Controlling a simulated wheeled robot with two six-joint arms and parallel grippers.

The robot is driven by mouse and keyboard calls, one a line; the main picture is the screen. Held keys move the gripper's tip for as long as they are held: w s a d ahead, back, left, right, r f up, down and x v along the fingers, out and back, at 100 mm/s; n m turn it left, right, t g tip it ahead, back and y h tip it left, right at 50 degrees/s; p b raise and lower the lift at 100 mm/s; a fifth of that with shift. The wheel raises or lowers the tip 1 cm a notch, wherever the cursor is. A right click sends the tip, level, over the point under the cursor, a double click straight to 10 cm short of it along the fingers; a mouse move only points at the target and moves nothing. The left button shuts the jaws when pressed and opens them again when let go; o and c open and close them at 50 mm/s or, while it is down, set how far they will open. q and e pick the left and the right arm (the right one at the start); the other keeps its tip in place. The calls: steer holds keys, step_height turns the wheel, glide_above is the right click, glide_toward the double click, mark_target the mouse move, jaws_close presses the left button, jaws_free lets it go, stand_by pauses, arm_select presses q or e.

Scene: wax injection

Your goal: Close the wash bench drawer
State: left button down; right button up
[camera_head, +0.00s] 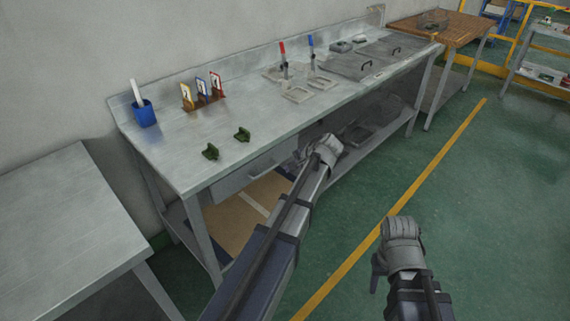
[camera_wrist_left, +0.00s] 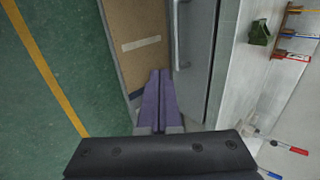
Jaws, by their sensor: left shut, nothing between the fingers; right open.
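The wash bench (camera_head: 215,140) is a long grey metal table along the wall. Its drawer (camera_head: 247,172) is under the front edge at the near end; my left arm partly covers it. In the left wrist view the drawer front (camera_wrist_left: 196,65) is a grey panel with a bar handle (camera_wrist_left: 175,35). How far the drawer stands out is hard to tell. My left gripper (camera_head: 320,152) is at the right end of the drawer; its purple fingers (camera_wrist_left: 159,72) are shut and empty beside the drawer front. Contact cannot be told. My right gripper (camera_head: 392,250) is open over the floor.
A blue cup (camera_head: 143,113), two small green parts (camera_head: 210,152), a card rack (camera_head: 203,98) and metal trays (camera_head: 355,65) are on the bench top. A brown board (camera_head: 235,222) is under the drawer. Another metal table (camera_head: 60,215) stands at left. The green floor at right is clear.

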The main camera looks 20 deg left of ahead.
arm_select(q)
steer(key=p+v, duration=0.3)
steer(key=v, duration=0.3)
steer(key=shift+d+f, duration=0.1)
steer(key=s+d+r+g+h+p, duration=0.1)
steer(key=s+d+g+h+p, duration=0.2)
steer(key=s+d, duration=1.9)
steer(key=s+h+p, duration=0.3)
steer(key=shift+h+p, duration=0.3)
steer(key=shift+d, duration=0.1)
